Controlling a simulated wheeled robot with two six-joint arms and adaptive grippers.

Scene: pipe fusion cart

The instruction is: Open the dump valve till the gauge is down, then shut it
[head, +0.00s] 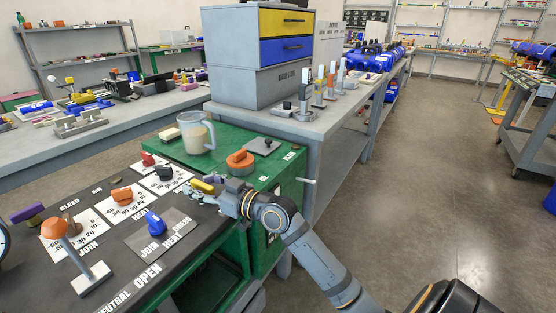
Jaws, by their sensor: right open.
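My right gripper (206,192) reaches in from the right over the cart's dark top and is open. A small yellow handle (202,185) is at its fingertips; I cannot tell whether they touch it. No label readable here marks the dump valve, and the handle's lower part is hidden by the gripper. A round gauge (3,241) is cut off by the left edge, and its needle cannot be read. My left gripper is not in view.
A lever with an orange knob (54,228) leans at the front left. A blue knob (153,222), orange knob (121,195) and purple handle (27,213) are on the panel. A jug (196,135) and orange part (240,160) stand on the green top behind.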

